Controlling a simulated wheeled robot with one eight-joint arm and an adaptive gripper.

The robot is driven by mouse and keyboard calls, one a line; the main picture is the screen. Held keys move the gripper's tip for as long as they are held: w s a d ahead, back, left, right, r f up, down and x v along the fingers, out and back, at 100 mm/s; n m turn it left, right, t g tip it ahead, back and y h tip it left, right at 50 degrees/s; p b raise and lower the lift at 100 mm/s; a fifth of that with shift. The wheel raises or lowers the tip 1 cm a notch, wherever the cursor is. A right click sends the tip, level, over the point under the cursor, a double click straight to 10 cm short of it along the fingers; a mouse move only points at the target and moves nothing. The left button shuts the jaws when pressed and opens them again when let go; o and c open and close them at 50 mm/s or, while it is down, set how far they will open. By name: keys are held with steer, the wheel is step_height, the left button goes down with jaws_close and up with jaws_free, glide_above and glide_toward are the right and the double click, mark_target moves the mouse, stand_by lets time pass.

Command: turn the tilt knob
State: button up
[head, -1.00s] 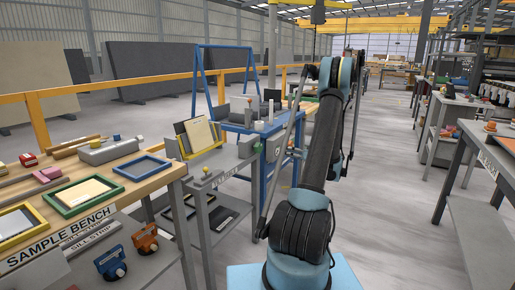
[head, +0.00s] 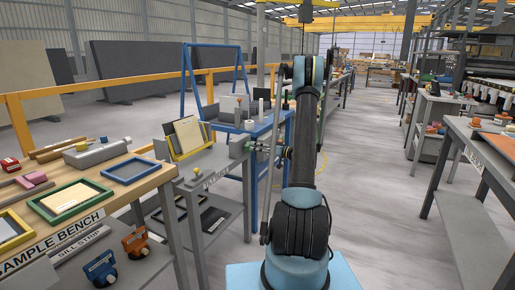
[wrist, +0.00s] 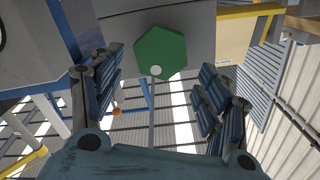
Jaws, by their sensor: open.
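A green hexagonal knob (wrist: 160,52) with a pale round spot sits on a grey block in the wrist view. In the head view the knob (head: 248,146) is small, at the right end of the grey stand that carries a yellow-framed tilted panel (head: 187,136). My gripper (wrist: 160,76) is open, with one blue-grey finger on each side below the knob in the wrist view. No contact with the knob shows. In the head view my gripper (head: 277,152) is just right of the knob, partly hidden by my arm.
The sample bench (head: 150,180) with coloured frames stands at the left. A blue table (head: 262,128) with a blue upright frame is behind the stand. Grey tables (head: 487,150) line the right side. The floor aisle (head: 385,190) between is clear.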

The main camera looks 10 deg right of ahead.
mark_target(250, 145)
steer(key=shift+x, duration=2.6)
steer(key=c, duration=1)
